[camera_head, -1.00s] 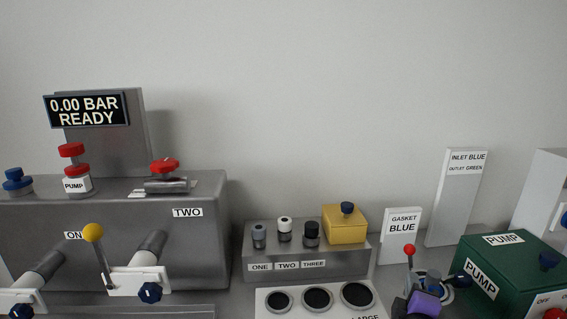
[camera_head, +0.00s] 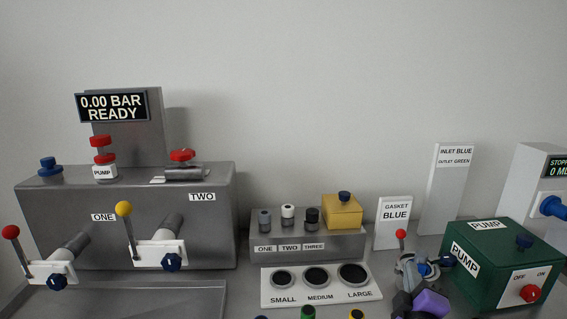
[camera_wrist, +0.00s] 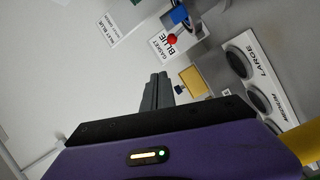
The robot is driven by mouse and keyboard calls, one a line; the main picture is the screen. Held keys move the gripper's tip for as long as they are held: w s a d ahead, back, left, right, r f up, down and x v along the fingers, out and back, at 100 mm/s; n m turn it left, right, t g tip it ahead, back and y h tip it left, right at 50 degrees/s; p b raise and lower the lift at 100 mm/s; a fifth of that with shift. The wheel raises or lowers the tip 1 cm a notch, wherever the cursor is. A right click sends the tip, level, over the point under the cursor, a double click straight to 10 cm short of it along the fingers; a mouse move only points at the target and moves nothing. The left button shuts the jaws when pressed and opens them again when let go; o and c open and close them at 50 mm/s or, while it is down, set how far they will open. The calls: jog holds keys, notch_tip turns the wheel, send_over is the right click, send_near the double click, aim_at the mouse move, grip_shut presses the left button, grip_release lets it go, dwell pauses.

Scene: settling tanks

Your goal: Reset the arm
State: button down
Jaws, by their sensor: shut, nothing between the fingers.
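My gripper shows in the wrist view as dark grey fingers (camera_wrist: 157,92) closed together with nothing between them. It points toward the back wall, apart from every object. Part of my purple arm (camera_head: 430,303) shows at the bottom right of the head view; the fingers cannot be made out there. In the wrist view the yellow block (camera_wrist: 193,80), the gasket sign (camera_wrist: 172,45) and the hole plate (camera_wrist: 236,62) lie beyond and to the right of the fingers.
A grey tank unit (camera_head: 130,220) with two levered valves stands at left. A stand (camera_head: 310,247) with several small caps and a white size plate (camera_head: 322,299) are in the middle. A green pump box (camera_head: 500,265) is at right, beside a red-tipped lever (camera_head: 401,234). Space above is free.

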jog(key=s+a+f+m+y, duration=0.1)
jog(key=s+a+f+m, duration=0.1)
jog(key=s, duration=1.3)
jog(key=s+a+f+m+g+y, duration=0.1)
jog(key=s+m, duration=0.4)
jog(key=s, duration=1.1)
jog(key=s+a+f+m+g+y, duration=0.1)
jog(key=s+a+f+m+y, duration=0.2)
jog(key=s, duration=1.3)
notch_tip(320, 180, down, 3)
jog(key=shift+a+r, duration=0.15)
jog(key=shift+a, duration=0.65)
